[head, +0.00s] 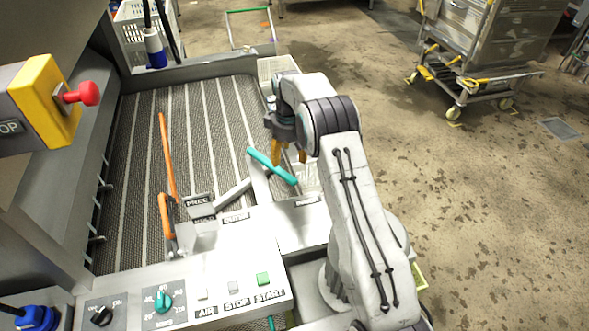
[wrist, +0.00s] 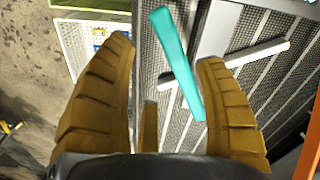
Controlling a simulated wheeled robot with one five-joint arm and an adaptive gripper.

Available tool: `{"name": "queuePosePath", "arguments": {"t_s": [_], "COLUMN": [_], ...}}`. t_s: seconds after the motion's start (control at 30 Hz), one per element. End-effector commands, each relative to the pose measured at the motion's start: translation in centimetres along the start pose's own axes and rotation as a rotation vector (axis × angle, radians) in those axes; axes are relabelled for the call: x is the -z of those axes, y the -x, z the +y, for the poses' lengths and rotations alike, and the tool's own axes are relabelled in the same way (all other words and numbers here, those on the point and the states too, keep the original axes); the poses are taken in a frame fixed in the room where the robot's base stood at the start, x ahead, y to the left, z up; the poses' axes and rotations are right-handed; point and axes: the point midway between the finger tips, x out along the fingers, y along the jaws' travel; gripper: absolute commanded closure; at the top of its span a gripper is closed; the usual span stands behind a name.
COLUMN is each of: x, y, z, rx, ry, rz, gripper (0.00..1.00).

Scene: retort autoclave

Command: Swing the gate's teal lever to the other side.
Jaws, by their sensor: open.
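The gate's teal lever (head: 262,159) is a flat bar at the right edge of the ribbed mesh conveyor, slanting from upper left to lower right in the head view. My gripper (head: 288,162) is open with its brown fingers pointing down at the lever and covering a little of it. In the wrist view the teal lever (wrist: 177,62) runs lengthwise through the gap between the open fingers, nearer the right finger. I see no clear contact. The lever's pivot is not clearly visible.
A pale grey bar (head: 232,192) lies left of the lever, and an orange handle (head: 168,190) stands further left. A control panel (head: 215,285) with buttons and a teal knob is in front. A red emergency button (head: 85,93) juts out at left. A steel cart (head: 470,60) stands far right.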

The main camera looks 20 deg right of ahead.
Motion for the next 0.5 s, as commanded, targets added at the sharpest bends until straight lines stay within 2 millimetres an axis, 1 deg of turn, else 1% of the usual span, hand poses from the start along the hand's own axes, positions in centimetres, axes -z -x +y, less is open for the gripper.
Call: {"name": "queuePosePath", "arguments": {"t_s": [0.37, 0.5], "x": [-0.74, -0.82], "y": [-0.04, -0.43], "z": [-0.32, -0.35], "rx": [0.015, 0.017], "ry": [0.107, 0.135], "rz": [-0.030, -0.033], "gripper": [0.36, 0.36]}}
